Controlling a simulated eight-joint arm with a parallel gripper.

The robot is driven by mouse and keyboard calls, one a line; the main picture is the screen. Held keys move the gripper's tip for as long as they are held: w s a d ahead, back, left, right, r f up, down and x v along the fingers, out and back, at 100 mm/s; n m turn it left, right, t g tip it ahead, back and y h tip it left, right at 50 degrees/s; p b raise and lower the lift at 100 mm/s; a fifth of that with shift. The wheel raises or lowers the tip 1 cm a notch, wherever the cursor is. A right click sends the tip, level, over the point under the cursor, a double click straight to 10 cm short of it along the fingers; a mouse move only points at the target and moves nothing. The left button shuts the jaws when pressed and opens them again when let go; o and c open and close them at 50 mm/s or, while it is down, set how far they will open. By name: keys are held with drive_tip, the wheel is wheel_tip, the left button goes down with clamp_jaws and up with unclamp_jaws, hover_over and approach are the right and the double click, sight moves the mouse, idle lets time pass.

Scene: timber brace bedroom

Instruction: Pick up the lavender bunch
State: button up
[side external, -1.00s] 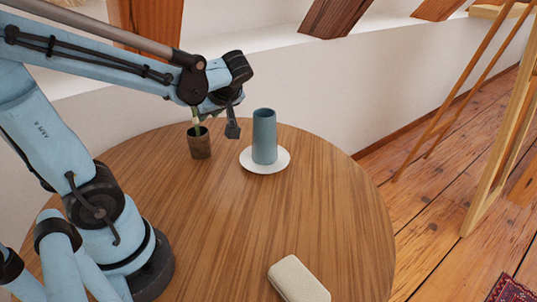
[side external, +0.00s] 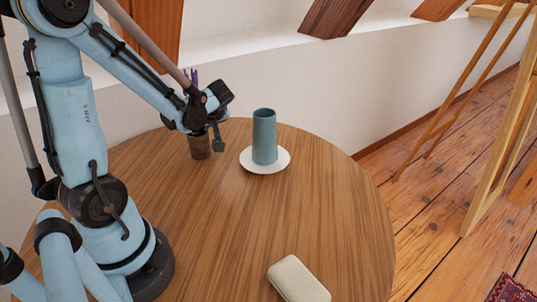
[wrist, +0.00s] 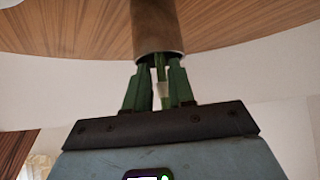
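The lavender bunch (side external: 191,75) stands in a brown pot (side external: 200,147) at the back left of the round table; its purple tips show above my arm. My gripper (side external: 214,130) is low beside the pot's rim and hides the stems there. In the wrist view, the pot (wrist: 158,28) is at the top centre. My dark green fingers (wrist: 158,75) point at its rim, one on each side of the green stems and a pale band (wrist: 161,88). The fingers stand apart, but whether they press on the stems cannot be told.
A blue-grey cylindrical vase (side external: 264,137) stands on a white plate (side external: 267,168) close to the right of my gripper. A cream case (side external: 298,279) lies at the table's front. The middle of the wooden table (side external: 205,215) is clear. A white wall is close behind.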

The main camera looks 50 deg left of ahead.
drive_tip(key=shift+a+f, duration=0.35)
drive_tip(key=shift+f, duration=0.05)
clamp_jaws()
drive_tip(key=shift+r, duration=0.2)
